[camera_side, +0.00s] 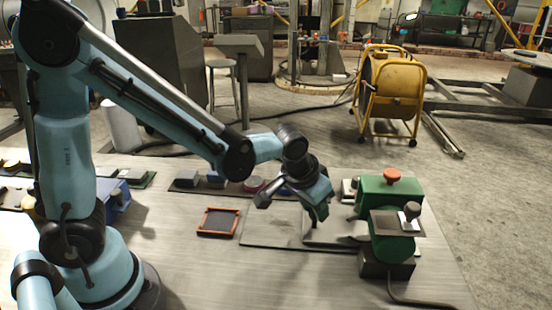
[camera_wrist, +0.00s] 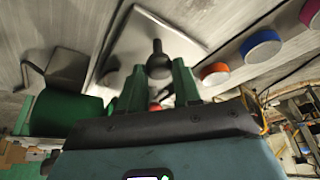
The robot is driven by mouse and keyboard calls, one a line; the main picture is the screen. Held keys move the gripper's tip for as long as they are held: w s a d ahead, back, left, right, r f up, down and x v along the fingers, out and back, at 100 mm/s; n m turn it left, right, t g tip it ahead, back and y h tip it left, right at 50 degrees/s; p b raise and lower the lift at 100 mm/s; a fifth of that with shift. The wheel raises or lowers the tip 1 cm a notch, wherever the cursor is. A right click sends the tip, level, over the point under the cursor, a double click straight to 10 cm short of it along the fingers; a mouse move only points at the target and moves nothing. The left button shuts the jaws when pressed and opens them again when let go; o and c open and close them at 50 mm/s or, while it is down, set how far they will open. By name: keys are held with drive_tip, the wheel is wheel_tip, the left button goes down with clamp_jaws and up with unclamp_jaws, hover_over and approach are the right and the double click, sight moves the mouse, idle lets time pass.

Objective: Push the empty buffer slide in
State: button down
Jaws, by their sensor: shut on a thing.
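My gripper (camera_side: 314,222) points down over the mat left of the green machine. In the wrist view its two green fingers (camera_wrist: 158,70) are shut on a dark round knob (camera_wrist: 158,58) with a short stem. The knob stands over a pale flat plate (camera_wrist: 181,43), which I take to be the buffer slide. How far the slide stands out is unclear.
The machine has an orange top knob (camera_side: 391,176) and a grey plate with a dark knob (camera_side: 412,210) at its front. A red-framed tray (camera_side: 218,222) lies to the left. A dark strip with coloured pucks (camera_side: 253,184) runs behind. The front table is clear.

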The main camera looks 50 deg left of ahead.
sight(330, 230)
drive_tip(key=shift+w+d, duration=1.45)
drive_tip(key=c, duration=0.8)
unclamp_jaws()
drive_tip(key=shift+s, duration=0.1)
drive_tip(key=v, duration=1.2)
drive_tip(key=shift+a, duration=0.1)
